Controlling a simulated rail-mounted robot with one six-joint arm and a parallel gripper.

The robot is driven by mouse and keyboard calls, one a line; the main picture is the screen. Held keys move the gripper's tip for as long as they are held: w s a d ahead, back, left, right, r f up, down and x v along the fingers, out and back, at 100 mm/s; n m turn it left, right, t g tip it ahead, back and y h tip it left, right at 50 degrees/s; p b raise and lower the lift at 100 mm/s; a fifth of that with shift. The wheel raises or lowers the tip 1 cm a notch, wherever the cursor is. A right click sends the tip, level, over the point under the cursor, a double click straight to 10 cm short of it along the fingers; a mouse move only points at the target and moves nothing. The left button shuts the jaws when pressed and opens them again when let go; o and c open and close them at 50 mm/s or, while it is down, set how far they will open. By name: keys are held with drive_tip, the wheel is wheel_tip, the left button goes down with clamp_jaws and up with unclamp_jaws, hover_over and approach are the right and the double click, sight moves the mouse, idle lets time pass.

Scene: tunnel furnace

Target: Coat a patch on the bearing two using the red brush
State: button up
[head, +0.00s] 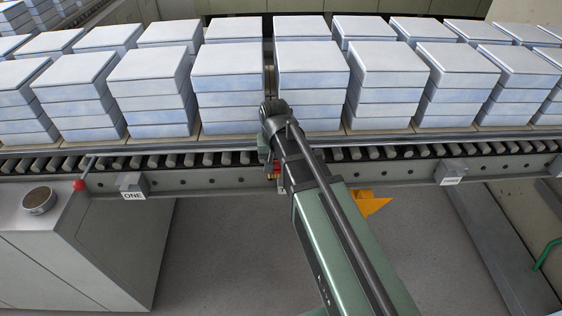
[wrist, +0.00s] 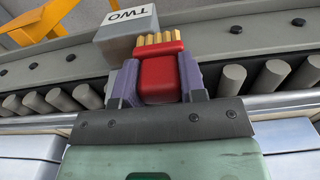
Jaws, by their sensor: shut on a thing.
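In the wrist view, my gripper (wrist: 160,78) is shut on the red brush (wrist: 158,80), its purple-grey fingers on either side of the red body. The brush's yellow bristles (wrist: 158,40) point away from my gripper. Bearing two (wrist: 125,30) is a grey block marked "TWO", upside down in this picture. The bristles overlap the block's right part in the picture; I cannot tell if they touch it. In the head view, my arm covers most of this spot, and only a bit of red and yellow of the brush (head: 271,172) shows beside it.
Bearing one (head: 133,185), marked "ONE", is at the left of the conveyor rail, with another labelled bearing (head: 451,171) at right. A red-knobbed lever (head: 79,185) and a cabinet (head: 90,250) stand at left. An orange bracket (head: 371,205) is right of my arm. Stacked slabs (head: 230,85) line the rollers.

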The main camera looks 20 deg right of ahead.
drive_tip(key=shift+w, duration=0.25)
drive_tip(key=shift+s+d, duration=0.2)
drive_tip(key=shift+d, duration=0.45)
drive_tip(key=shift+s+d, duration=0.25)
drive_tip(key=shift+d, duration=0.45)
drive_tip(key=shift+s+d, duration=0.2)
drive_tip(key=shift+d, duration=0.45)
drive_tip(key=d, duration=0.2)
drive_tip(key=s+d, duration=0.1)
drive_tip(key=d, duration=0.1)
drive_tip(key=shift+d, duration=0.1)
drive_tip(key=shift+w+a, duration=0.35)
drive_tip(key=shift+a, duration=1)
drive_tip(key=shift+w+a, duration=0.35)
drive_tip(key=shift+a, duration=1.05)
drive_tip(key=shift+w+a, duration=0.35)
drive_tip(key=shift+a, duration=1)
wheel_tip(320, 180, up, 6)
drive_tip(key=p, duration=0.6)
